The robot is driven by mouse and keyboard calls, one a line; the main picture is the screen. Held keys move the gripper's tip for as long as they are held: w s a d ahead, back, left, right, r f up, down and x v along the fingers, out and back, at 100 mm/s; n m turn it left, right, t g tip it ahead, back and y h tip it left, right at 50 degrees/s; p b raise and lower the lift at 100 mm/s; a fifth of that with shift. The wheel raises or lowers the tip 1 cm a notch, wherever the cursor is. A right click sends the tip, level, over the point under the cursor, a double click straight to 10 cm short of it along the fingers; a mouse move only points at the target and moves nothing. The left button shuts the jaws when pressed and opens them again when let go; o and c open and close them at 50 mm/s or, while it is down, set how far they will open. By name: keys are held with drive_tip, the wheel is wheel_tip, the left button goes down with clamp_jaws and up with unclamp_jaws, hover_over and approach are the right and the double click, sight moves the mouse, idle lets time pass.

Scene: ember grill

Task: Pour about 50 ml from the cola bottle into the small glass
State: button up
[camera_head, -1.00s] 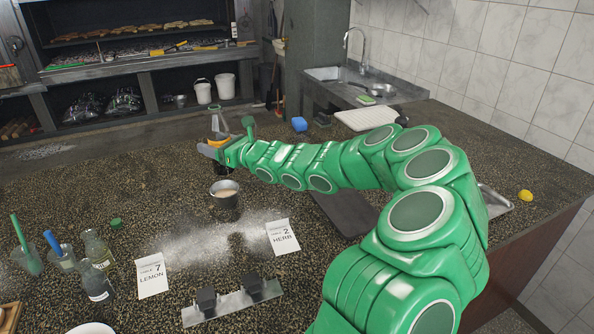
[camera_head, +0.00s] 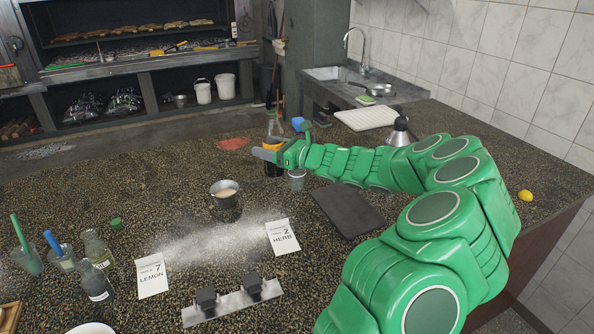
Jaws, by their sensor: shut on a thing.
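The cola bottle (camera_head: 274,127) stands about upright over the far part of the counter, with a clear neck, an orange band and a dark lower part. My gripper (camera_head: 266,154) is shut on it around the middle, so its jaws hide part of it. I cannot tell whether its base touches the counter. A small glass (camera_head: 297,181), greyish and clear, stands just right of the bottle, below my wrist, which partly covers its top. I cannot make out what is in it.
A metal pot (camera_head: 226,197) of pale liquid stands left of the glass. A dark board (camera_head: 346,209) lies to the right, under my arm. A red patch (camera_head: 232,144) lies behind. Small bottles (camera_head: 97,249) and cups stand front left. The counter's left middle is clear.

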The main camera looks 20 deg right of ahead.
wheel_tip(320, 180, down, 10)
idle(0.5)
drive_tip(key=shift+r+m, duration=0.15)
drive_tip(key=shift+m, duration=0.15)
